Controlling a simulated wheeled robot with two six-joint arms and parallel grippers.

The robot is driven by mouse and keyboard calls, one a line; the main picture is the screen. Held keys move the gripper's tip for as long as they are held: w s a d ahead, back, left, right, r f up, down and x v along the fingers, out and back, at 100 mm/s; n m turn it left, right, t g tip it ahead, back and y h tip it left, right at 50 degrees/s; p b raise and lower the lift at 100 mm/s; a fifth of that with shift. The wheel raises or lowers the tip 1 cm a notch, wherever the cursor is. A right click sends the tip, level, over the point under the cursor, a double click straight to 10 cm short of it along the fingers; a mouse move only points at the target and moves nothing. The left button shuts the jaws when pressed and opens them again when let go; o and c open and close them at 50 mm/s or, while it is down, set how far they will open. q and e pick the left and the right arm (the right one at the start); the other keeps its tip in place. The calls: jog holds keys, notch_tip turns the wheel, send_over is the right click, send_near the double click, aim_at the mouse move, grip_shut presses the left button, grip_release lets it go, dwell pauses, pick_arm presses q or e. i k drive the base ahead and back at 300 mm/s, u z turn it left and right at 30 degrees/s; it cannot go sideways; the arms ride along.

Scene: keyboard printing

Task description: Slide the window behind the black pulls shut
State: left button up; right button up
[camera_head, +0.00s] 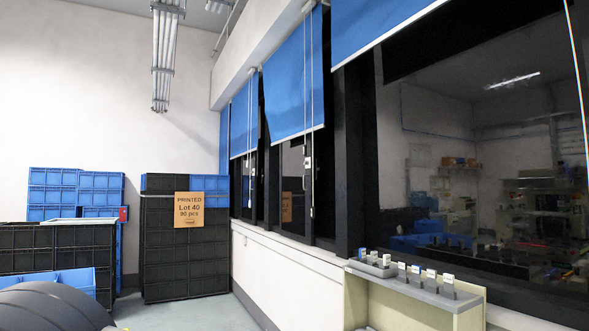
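A row of dark-framed windows runs along the right-hand wall. Blue blinds (290,90) hang over their upper parts. Thin cords hang in front of the middle window (291,185), with a small pale-and-dark pull (308,163) on one. More cords with a similar pull (249,163) hang at the window farther left. The lower glass of the middle window shows below its blind, with an orange patch in it. I cannot tell from here how far any pane stands open. Neither of my grippers is in view.
A narrow shelf unit (420,286) with small items on top stands below the large right window (490,170). Stacked black crates (187,255) carry a "PRINTED Lot 40" sign (189,209). Blue crates (53,180) stand at left. Floor (215,310) is clear before the windowed wall.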

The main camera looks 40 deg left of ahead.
aim_at(296, 179)
jog(key=u, duration=0.8)
jog(key=i, duration=1.15)
jog(key=u, duration=1.4)
jog(key=i, duration=1.7)
jog(key=u, duration=0.15)
jog(key=i, duration=1.9)
jog(key=z, duration=0.9)
jog(key=i, duration=1.2)
jog(key=z, duration=1)
